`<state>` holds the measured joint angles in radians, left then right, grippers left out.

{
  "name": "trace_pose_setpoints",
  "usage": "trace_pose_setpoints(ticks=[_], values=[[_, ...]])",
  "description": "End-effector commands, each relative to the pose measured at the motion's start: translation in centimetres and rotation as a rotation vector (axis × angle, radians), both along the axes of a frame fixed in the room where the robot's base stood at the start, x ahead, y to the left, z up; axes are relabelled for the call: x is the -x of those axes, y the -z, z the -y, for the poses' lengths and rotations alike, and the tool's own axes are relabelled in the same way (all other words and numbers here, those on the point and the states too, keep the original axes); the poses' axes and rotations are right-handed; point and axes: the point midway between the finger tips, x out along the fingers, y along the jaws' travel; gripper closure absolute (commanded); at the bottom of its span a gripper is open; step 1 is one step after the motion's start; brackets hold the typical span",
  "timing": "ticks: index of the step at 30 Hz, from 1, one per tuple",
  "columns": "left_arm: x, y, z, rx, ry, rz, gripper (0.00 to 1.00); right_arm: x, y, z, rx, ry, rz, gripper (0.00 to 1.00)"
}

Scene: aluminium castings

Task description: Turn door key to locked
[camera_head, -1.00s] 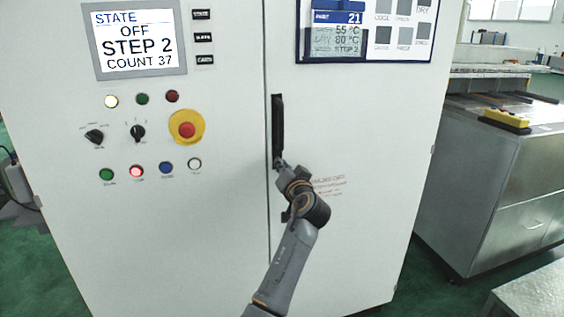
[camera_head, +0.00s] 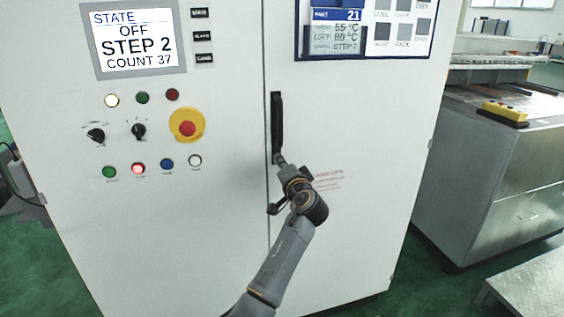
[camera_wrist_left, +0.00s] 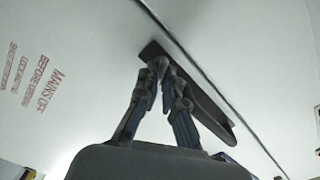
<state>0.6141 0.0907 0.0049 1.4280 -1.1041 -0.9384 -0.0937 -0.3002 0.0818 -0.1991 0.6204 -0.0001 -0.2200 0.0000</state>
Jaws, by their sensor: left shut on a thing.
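The dark door handle (camera_head: 277,122) stands upright on the white cabinet door, beside the seam. My left gripper (camera_head: 280,160) reaches it from below, at its lower end. In the left wrist view the handle (camera_wrist_left: 212,112) runs diagonally behind the fingers. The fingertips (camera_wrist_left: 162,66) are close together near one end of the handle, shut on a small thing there. This is at the place of the door key, but the key itself is hidden by the fingers, so its angle cannot be told. My right gripper is not in view.
The cabinet (camera_head: 225,235) carries a screen (camera_head: 138,40) reading OFF, STEP 2, COUNT 37, with lamps, knobs and a red emergency button (camera_head: 187,128) to the left. Red print is right of my wrist. A metal bench (camera_head: 500,180) stands at right.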

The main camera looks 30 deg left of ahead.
Motion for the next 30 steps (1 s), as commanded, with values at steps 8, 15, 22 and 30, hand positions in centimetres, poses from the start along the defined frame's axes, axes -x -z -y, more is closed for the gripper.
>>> trace_pose_setpoints(ticks=[8, 15, 22, 30], values=[[0.0, -0.6, -0.3, -0.007, -0.004, 0.009, 0.91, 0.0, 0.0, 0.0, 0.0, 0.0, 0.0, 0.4], [0.0, -0.5, -0.3, -0.005, -0.003, 0.007, 0.7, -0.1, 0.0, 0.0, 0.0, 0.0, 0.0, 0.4], [0.1, -0.2, 0.0, -0.002, -0.002, 0.004, 0.7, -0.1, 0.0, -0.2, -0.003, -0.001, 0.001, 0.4], [2.7, -0.1, 3.3, -0.002, 0.003, 0.004, 0.7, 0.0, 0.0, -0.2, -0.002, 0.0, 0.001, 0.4]])
